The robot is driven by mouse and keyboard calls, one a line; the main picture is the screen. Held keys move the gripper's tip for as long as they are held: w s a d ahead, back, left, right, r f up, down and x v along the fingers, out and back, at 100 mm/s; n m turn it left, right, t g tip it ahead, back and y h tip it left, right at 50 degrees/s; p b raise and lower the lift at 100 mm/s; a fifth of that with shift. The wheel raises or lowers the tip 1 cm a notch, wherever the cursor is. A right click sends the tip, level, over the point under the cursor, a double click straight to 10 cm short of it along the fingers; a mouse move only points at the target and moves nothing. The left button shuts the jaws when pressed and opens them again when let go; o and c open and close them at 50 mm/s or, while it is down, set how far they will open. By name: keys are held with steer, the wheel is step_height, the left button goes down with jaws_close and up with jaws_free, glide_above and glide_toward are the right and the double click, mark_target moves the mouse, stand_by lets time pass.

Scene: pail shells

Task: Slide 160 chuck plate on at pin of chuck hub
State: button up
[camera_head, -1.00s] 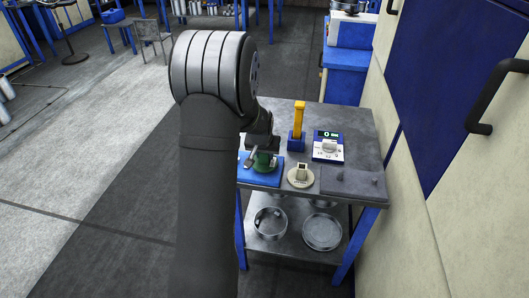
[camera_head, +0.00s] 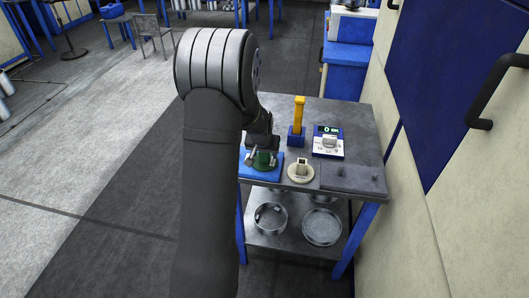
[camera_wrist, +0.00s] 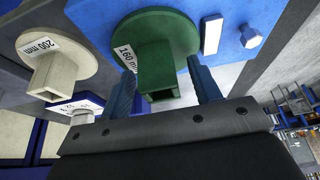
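The green 160 mm plate (camera_wrist: 150,40) is a disc with a square hollow block (camera_wrist: 158,72) on its face; in the head view the green plate (camera_head: 264,161) is at the blue board (camera_head: 262,177). My gripper (camera_wrist: 163,66) is open, with its blue fingers on either side of the block and a gap visible at the right finger. My gripper (camera_head: 262,146) partly hides the plate in the head view. The blue board bears a white strip (camera_wrist: 212,34) and a light-blue knob (camera_wrist: 250,36). I cannot make out a hub pin or whether the plate is seated.
A cream 200 mm plate (camera_head: 301,174) lies just right of the blue board. A yellow upright piece (camera_head: 299,113) stands in a blue base behind. A device with a green display (camera_head: 328,143) and a dark slab with pegs (camera_head: 353,180) are further right.

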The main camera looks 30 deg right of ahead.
steer(key=v, duration=1.7)
steer(key=shift+r, duration=0.2)
steer(key=shift+s, duration=0.1)
steer(key=x, duration=1.7)
steer(key=shift+f, duration=0.2)
steer(key=shift+r, duration=0.1)
steer(key=v, duration=1.8)
steer(key=x, duration=1.8)
steer(key=shift+r, duration=2.2)
